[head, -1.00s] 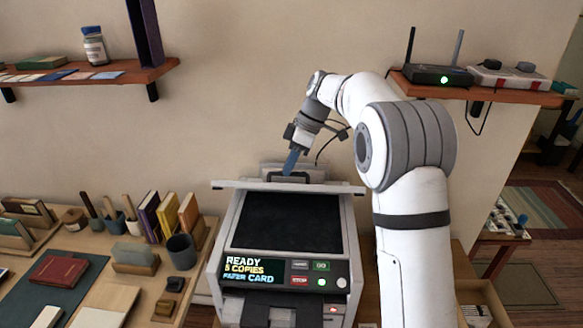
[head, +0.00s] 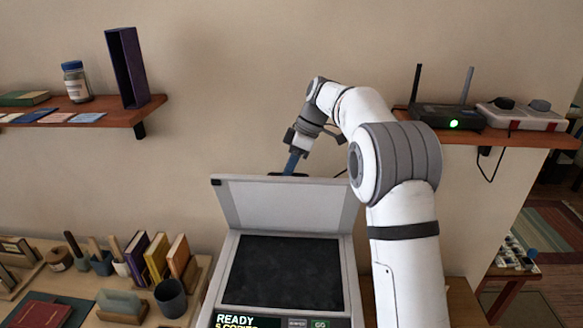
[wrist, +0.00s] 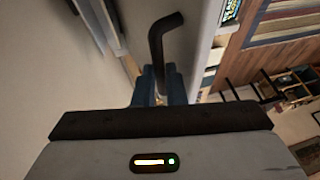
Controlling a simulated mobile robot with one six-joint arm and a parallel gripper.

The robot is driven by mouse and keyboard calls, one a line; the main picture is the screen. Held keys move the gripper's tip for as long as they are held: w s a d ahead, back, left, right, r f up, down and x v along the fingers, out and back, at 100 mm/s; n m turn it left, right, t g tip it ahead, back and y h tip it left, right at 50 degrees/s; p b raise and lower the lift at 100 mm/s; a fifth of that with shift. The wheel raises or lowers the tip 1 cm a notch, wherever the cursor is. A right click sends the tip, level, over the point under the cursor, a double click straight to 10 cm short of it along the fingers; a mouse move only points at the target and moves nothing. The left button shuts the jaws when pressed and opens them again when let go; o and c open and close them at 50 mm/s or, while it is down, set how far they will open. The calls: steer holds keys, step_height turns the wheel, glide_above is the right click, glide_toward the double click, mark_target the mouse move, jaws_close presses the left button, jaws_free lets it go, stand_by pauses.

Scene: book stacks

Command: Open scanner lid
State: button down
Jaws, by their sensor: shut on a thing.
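The scanner lid (head: 285,203) stands raised and tilted back at the rear of the scanner, its pale underside facing the head camera. The dark scanner glass (head: 283,272) lies uncovered below it. My gripper (head: 292,162) is behind the lid's top edge, and its blue fingertips are partly hidden there. In the wrist view my gripper (wrist: 160,92) is shut on the dark bent lid handle (wrist: 160,45). The scanner's display (head: 243,321) reads READY and is cut off by the lower edge of the head view.
A wall shelf (head: 90,112) with a jar and a dark upright holder is at the left. A router (head: 446,117) sits on a right shelf, close to my arm. Books and cups crowd the desk (head: 88,285) at left. The wall above the scanner is bare.

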steer(key=shift+w+f, duration=0.1)
steer(key=shift+f, duration=0.5)
steer(key=c, duration=1.7)
jaws_free()
steer(key=shift+w+f, duration=0.1)
steer(key=shift+w, duration=0.15)
steer(key=shift+o, duration=1)
steer(key=v, duration=0.8)
steer(key=shift+b, duration=0.3)
